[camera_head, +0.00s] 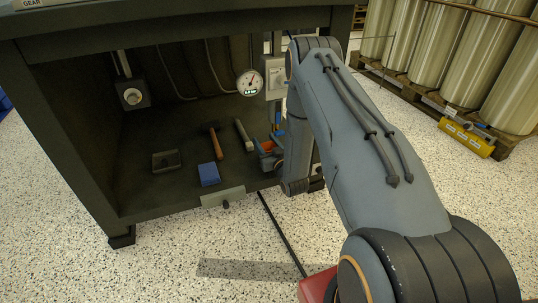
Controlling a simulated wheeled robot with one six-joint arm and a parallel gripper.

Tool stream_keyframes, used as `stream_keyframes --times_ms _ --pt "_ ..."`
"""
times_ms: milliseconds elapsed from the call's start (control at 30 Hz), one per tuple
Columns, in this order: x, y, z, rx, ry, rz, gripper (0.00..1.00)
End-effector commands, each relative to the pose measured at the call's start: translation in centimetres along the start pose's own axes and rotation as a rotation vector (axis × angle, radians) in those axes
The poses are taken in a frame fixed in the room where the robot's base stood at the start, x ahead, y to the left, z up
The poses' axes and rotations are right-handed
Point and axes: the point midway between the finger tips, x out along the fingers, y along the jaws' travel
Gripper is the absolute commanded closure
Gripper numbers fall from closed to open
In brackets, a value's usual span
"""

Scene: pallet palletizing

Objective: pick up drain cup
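My gripper (268,158) is low at the front right of the dark cabinet's floor, close beside my forearm. An orange-red piece (267,146) shows right at the gripper; I cannot tell whether it is the drain cup or part of something else. The fingers are small and partly hidden, so I cannot tell whether they are open or shut, or whether they touch that piece. No other thing can be clearly made out as a drain cup.
On the cabinet floor lie a hammer (216,143), a pale rod (244,135), a blue block (208,174) and a dark box (166,160). A gauge (249,83) and knob box (132,96) are on the walls. Large rolls (443,45) stand on a pallet at right.

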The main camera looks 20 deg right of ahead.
Motion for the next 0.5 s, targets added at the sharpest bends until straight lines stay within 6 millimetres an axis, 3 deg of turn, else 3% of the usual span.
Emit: stream_keyframes --times_ms 100,500 --pt "0.00 0.01 0.00 0.000 0.000 0.000 0.79" --pt "-0.04 0.01 -0.72 0.000 0.000 0.000 0.79"
